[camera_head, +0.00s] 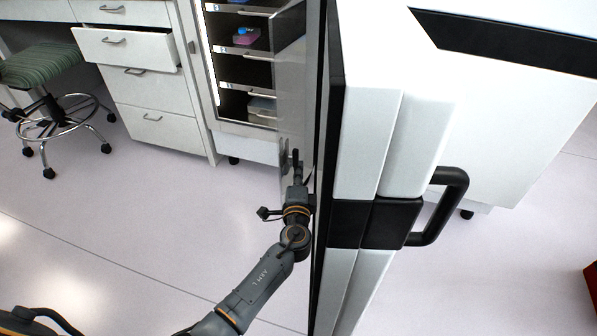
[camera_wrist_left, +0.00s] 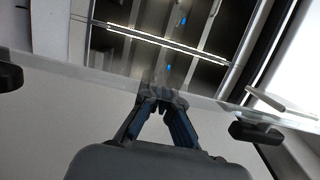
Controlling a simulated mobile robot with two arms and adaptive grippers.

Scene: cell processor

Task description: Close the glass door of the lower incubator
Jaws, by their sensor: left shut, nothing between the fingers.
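The lower incubator's glass door (camera_head: 294,95) stands open, seen at a steep angle in the head view, between the lit chamber (camera_head: 243,65) and the thick outer door (camera_head: 365,130). My left gripper (camera_head: 296,158) is shut and empty, close to the lower part of the glass. In the left wrist view the shut fingertips (camera_wrist_left: 162,98) are at the edge of the glass pane (camera_wrist_left: 60,70), with shelves visible beyond. I cannot tell whether they touch it. My right gripper is not in view.
The outer door, with a black handle (camera_head: 445,205), stands open just right of my left arm. White drawers (camera_head: 135,75), one pulled out, and a green stool (camera_head: 42,65) are at the left. The floor (camera_head: 130,220) at left is clear.

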